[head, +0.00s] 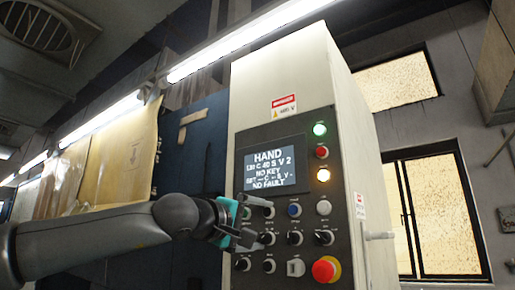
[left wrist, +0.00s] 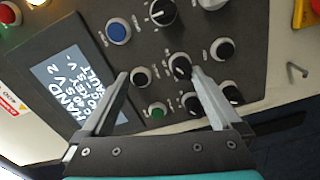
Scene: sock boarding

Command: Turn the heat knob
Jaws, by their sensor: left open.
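The control panel (head: 285,170) of a pale cabinet carries several black knobs, and their labels are too small to read, so I cannot tell which is the heat knob. My left gripper (head: 266,224) is open at the panel's left edge. In the left wrist view the open fingers (left wrist: 161,76) reach over the panel. A black knob with a white pointer (left wrist: 180,67) lies between the fingertips, close to the right finger. A smaller dark knob (left wrist: 140,77) is beside the left fingertip. I cannot tell whether either finger touches a knob. My right gripper is not in view.
A screen (head: 268,170) reads HAND, NO KEY, NO FAULT. A red emergency button (head: 326,269) sits at the panel's lower right. Blue (left wrist: 118,31) and green (left wrist: 157,110) buttons are near the fingers. A handle (head: 378,236) sticks out from the cabinet's side.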

